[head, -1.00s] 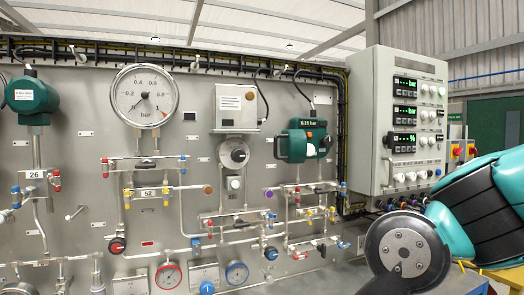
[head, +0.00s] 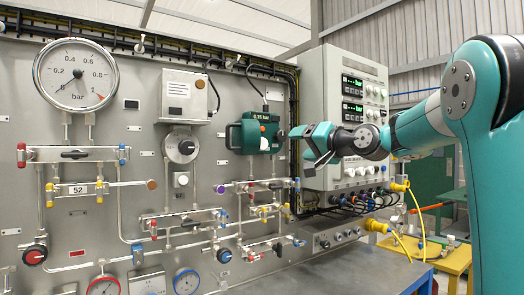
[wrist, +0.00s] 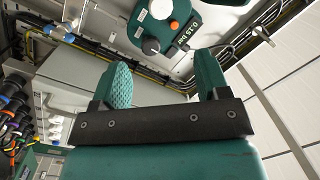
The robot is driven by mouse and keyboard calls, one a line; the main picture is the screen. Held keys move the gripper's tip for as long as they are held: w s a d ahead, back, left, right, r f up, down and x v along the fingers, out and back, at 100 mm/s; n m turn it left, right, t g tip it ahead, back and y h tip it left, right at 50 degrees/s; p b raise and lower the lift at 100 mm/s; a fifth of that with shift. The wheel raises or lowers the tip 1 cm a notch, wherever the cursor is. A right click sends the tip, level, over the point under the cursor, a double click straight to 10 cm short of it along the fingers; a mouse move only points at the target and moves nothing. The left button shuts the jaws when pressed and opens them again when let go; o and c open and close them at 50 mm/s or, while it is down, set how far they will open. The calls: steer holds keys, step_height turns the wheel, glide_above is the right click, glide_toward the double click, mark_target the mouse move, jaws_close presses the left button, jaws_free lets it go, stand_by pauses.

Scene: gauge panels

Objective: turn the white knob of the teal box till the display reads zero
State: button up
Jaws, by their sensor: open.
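My gripper (head: 306,146) is open and empty, just right of the box. In the wrist view its two teal fingers (wrist: 163,76) stand apart, short of the box.
A grey control cabinet (head: 312,95) with displays and knobs stands right behind my gripper. Pipes and valves (head: 185,217) run below the box. A large round gauge (head: 76,75) is at the left. A grey bench top (head: 345,270) lies below; a yellow stand (head: 447,260) is at the right.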

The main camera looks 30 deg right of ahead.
mark_target(264, 144)
steer(key=w+p, duration=0.2)
steer(key=w, duration=0.3)
steer(key=w+a+p, duration=0.1)
steer(key=w+p, duration=0.1)
steer(key=w, duration=0.3)
steer(key=w+a+p, duration=0.1)
steer(key=w+p, duration=0.2)
steer(key=w, duration=0.2)
steer(key=shift+w+r, duration=0.2)
steer(key=shift+w, duration=0.2)
steer(key=shift+w+a+f, duration=0.1)
steer(key=shift+w+f, duration=0.05)
steer(key=shift+w, duration=0.45)
steer(key=c, duration=0.9)
